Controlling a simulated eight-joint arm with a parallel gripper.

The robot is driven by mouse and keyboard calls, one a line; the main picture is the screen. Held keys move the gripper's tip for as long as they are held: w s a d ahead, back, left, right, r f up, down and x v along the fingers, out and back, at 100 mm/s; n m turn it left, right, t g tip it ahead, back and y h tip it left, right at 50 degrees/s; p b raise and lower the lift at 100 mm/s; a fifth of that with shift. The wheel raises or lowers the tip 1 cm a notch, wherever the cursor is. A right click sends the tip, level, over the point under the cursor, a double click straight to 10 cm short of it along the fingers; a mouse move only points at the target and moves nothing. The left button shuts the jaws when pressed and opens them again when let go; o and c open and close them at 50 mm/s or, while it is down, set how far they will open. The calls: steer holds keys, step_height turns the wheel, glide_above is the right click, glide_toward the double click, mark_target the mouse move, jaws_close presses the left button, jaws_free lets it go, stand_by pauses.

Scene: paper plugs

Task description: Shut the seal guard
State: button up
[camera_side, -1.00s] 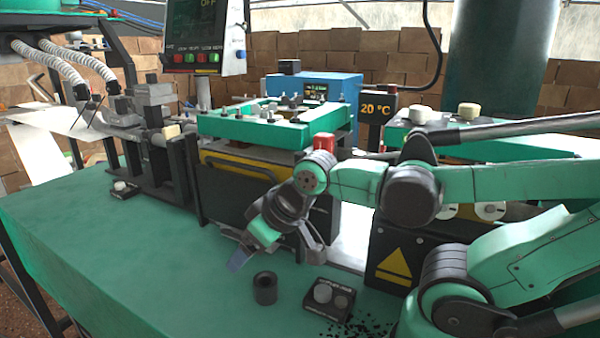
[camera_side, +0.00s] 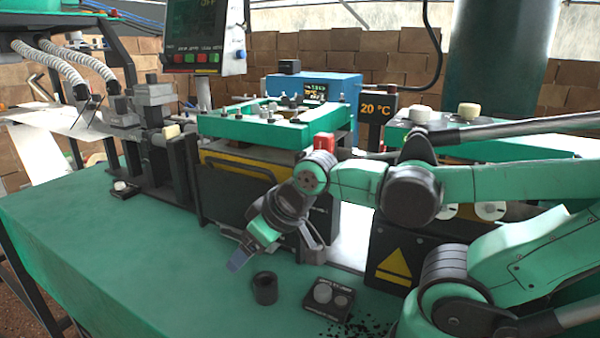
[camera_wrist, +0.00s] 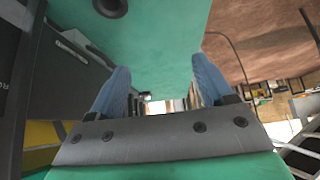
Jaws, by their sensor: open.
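The machine in the middle of the side view has a green top frame (camera_side: 265,122) and a dark front panel (camera_side: 225,190) below a yellow band (camera_side: 240,166). This dark panel may be the seal guard, but I cannot tell for sure, nor whether it is open or shut. A red block (camera_side: 324,142) stands at the frame's right corner. My gripper (camera_side: 240,258) hangs in front of the panel, pointing down and left above the green table. In the wrist view its two blue fingers (camera_wrist: 162,85) are apart with nothing between them.
A black ring (camera_side: 265,288) and a small black box with round buttons (camera_side: 328,299) are on the table (camera_side: 110,235) below my gripper. A control screen (camera_side: 203,35) hangs behind. A 20 °C display (camera_side: 377,108) stands right. The table's left front is clear.

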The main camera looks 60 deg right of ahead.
steer(key=shift+c, duration=0.2)
steer(key=shift+r, duration=0.1)
steer(key=c, duration=0.4)
steer(key=shift+w+d+r+n, duration=0.15)
steer(key=shift+w+r+n, duration=0.15)
steer(key=shift+n, duration=0.2)
steer(key=c, duration=0.3)
steer(key=shift+w+d+r+n+g+h, duration=0.25)
steer(key=shift+w+r+n+g+h, duration=0.2)
steer(key=shift+n, duration=0.25)
jaws_close()
steer(key=n+g+h, duration=0.6)
steer(key=n+h, duration=0.1)
steer(key=n, duration=0.8)
glide_toward(246, 181)
steer(key=a, duration=0.4)
steer(key=shift+n, duration=0.3)
steer(key=x, duration=1)
steer(key=shift+w+d+f, duration=0.1)
steer(key=shift+d+f, duration=0.2)
steer(key=shift+d+r, duration=0.2)
steer(key=shift+r, duration=0.8)
steer(key=shift+d+r, duration=0.15)
steer(key=shift+r, duration=0.8)
